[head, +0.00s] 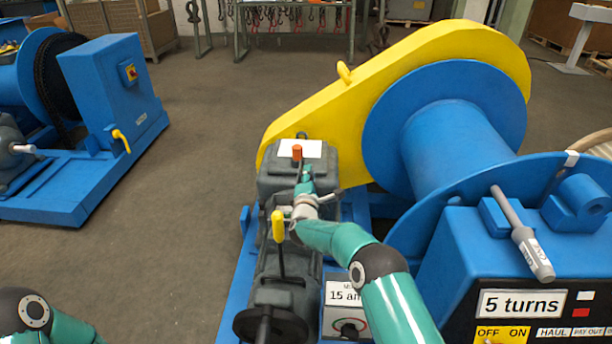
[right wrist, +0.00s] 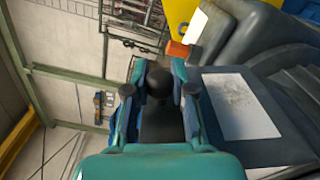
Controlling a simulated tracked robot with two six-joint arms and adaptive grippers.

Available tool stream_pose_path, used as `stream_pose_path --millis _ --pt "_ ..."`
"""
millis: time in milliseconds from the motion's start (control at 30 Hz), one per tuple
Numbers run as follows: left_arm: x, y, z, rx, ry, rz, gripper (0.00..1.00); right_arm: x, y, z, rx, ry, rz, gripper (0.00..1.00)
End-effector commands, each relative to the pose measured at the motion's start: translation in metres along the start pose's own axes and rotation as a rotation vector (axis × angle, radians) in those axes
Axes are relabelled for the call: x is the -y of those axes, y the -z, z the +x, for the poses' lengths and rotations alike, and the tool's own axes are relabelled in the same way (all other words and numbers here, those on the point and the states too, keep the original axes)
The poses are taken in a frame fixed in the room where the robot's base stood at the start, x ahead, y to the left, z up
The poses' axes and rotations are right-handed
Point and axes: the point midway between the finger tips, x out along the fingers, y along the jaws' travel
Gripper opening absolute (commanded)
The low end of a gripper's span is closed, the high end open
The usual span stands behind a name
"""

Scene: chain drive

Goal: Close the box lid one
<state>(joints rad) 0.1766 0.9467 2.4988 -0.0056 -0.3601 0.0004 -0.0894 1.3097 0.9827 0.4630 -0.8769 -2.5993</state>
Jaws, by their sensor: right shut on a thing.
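My right gripper (head: 306,187) is at the near side of a grey gear housing (head: 275,183) with a white label (head: 300,148) on its top. In the right wrist view, its fingers (right wrist: 157,92) are closed around a dark ball-ended handle (right wrist: 158,82). No part stands out clearly as a box lid, and I cannot tell whether one is open. My left gripper is out of view; only part of my left arm shows at bottom left.
An orange knob (head: 297,152) stands close beyond the gripper, and a yellow-handled lever (head: 278,227) stands just in front. A yellow chain guard (head: 400,85) and a blue drum (head: 450,145) fill the right. Open floor (head: 205,120) lies to the left.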

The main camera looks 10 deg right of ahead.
Motion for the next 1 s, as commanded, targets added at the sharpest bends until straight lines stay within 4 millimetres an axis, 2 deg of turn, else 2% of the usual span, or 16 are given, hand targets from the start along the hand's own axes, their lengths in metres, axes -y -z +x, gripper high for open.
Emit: stream_pose_path --millis 133,167,300,733,1000 --pt "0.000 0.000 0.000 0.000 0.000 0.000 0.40 0.002 0.000 0.000 -0.001 0.004 0.003 0.00" --pt "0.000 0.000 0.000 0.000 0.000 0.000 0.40 0.002 0.000 0.000 -0.001 0.004 0.003 0.27" --pt "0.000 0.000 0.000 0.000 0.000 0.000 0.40 0.002 0.000 0.000 0.000 0.003 0.003 0.51" --pt "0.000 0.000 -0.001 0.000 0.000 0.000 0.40 0.001 -0.002 -0.003 0.002 0.002 0.002 0.51" --pt "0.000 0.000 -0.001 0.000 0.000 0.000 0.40 0.000 -0.001 -0.026 -0.001 0.002 0.001 0.51"
